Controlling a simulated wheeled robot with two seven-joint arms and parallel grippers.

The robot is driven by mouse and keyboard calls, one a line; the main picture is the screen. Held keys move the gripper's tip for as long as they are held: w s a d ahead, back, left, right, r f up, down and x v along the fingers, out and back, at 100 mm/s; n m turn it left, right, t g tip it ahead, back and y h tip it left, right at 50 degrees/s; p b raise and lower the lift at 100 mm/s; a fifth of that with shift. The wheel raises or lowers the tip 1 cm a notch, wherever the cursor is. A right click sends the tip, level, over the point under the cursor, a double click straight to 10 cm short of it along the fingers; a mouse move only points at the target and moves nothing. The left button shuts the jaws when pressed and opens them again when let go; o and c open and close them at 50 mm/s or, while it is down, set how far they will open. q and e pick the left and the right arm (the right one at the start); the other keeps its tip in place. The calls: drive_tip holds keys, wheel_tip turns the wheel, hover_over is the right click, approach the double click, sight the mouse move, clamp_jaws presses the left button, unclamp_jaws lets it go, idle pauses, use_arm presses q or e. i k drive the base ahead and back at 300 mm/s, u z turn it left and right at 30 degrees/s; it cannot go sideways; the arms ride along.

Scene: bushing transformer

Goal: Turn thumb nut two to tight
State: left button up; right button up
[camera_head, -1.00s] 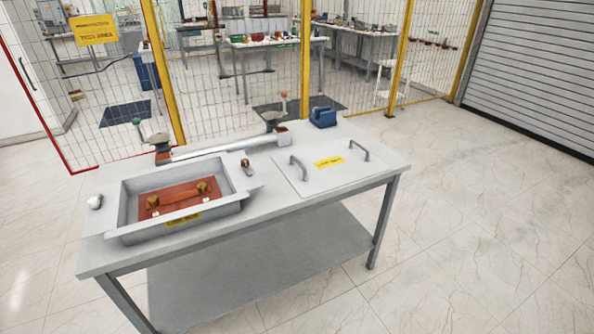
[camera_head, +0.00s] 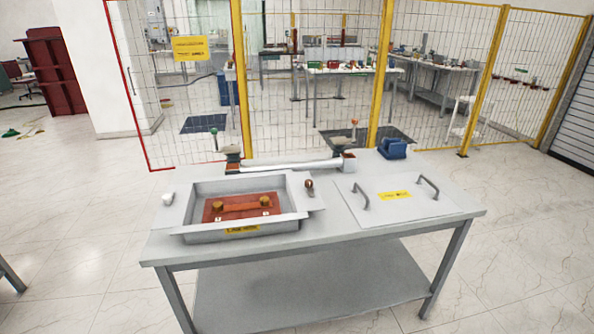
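An open grey metal box (camera_head: 190,206) stands on the left part of the grey table. Inside it lies a reddish-brown plate (camera_head: 228,210) with a copper-coloured bar across it. Two brass-coloured thumb nuts sit on the bar, a left one (camera_head: 217,207) and a right one (camera_head: 265,200). Which of them is number two I cannot tell, and how tight they are is too small to see. A yellow label (camera_head: 242,229) is on the box front. Neither of my grippers is in view.
A flat lid with two handles (camera_head: 395,205) lies on the table's right side. A white bar (camera_head: 290,166) with end blocks runs along the back. A blue block (camera_head: 392,148) sits at the back right. A yellow-posted mesh fence (camera_head: 243,100) stands behind. The floor in front is clear.

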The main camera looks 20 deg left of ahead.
sight(265, 200)
drive_tip(key=u, duration=1.15)
drive_tip(key=i, duration=0.35)
drive_tip(key=z, duration=1.5)
